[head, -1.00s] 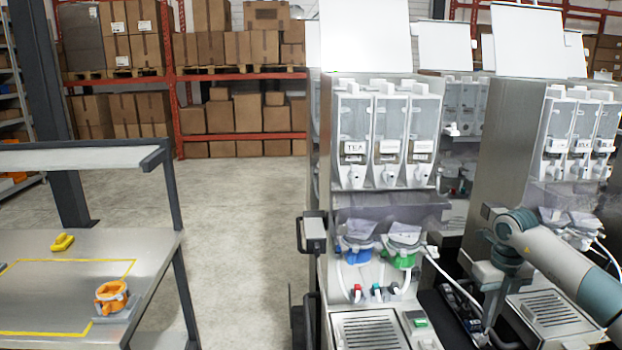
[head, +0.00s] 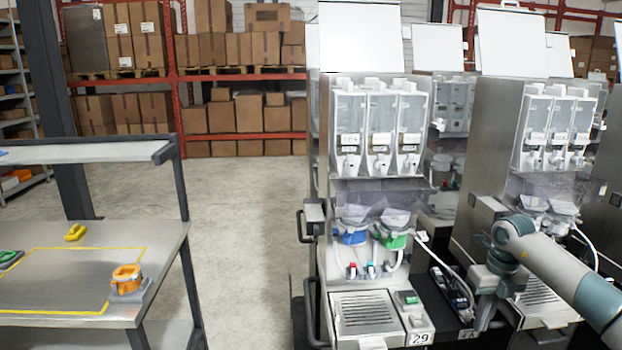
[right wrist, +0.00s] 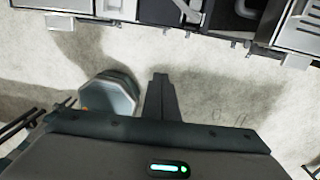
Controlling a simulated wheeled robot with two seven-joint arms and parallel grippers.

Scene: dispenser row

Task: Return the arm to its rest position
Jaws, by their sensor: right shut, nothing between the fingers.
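My right arm (head: 560,262) comes in from the right in the head view, bent in front of the right dispenser machine. My right gripper (right wrist: 161,80) shows in the right wrist view with its fingers together and nothing between them. It points over bare pale floor, apart from the machine parts at the top of that view. In the head view I cannot make out its fingertips. My left gripper is not in view.
A dispenser machine (head: 380,190) stands in the centre, with another machine (head: 548,130) to its right. A metal table (head: 60,265) on the left holds an orange cup-like holder (head: 127,277) and a yellow item (head: 75,232). Open floor (head: 250,230) lies between table and machines.

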